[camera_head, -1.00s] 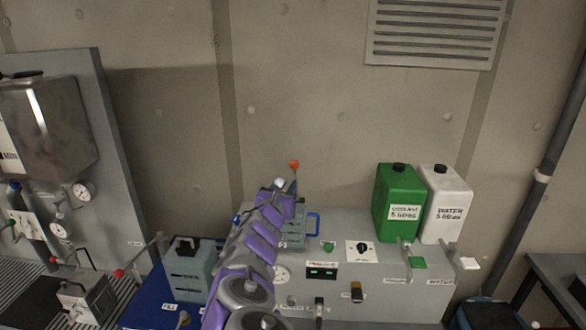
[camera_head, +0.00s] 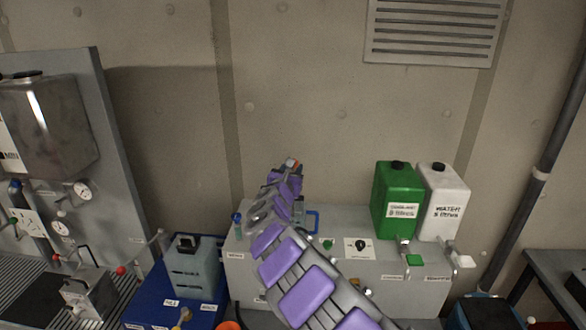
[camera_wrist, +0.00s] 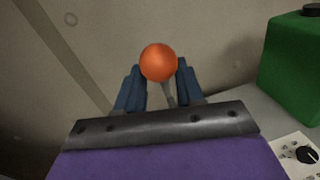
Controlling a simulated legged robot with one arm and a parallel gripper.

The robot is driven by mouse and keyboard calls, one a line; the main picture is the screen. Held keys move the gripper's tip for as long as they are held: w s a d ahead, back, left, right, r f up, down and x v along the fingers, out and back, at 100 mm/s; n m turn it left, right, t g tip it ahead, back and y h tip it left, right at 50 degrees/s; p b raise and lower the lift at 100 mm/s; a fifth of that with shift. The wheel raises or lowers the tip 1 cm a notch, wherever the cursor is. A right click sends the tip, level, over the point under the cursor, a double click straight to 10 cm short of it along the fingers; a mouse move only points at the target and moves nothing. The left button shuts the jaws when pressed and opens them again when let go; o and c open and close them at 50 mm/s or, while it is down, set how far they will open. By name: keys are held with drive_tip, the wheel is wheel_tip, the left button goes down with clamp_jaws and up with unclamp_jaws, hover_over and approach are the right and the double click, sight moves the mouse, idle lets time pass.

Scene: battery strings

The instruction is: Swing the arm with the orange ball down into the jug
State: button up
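The orange ball (camera_wrist: 158,62) is in the middle of the wrist view, on top of a thin grey rod (camera_wrist: 169,96). My gripper (camera_wrist: 160,72) has its two blue fingers spread, one on each side of the ball and rod. It looks open; I cannot tell whether a finger touches the ball. In the head view my gripper (camera_head: 290,166) is at the ball, above the grey bench unit, and largely hides it. A grey jug with a blue handle (camera_head: 313,219) is mostly hidden behind my arm.
The left jug stands on a blue tray (camera_head: 150,309). A green coolant can (camera_head: 388,190) and a white water can (camera_head: 445,215) stand on the right of the bench unit (camera_head: 405,282). A black knob (camera_head: 361,245) is on its top. A wall is behind.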

drive_tip(key=shift+w+d, duration=0.2)
drive_tip(key=shift+w, duration=0.15)
drive_tip(key=shift+c, duration=0.3)
clamp_jaws()
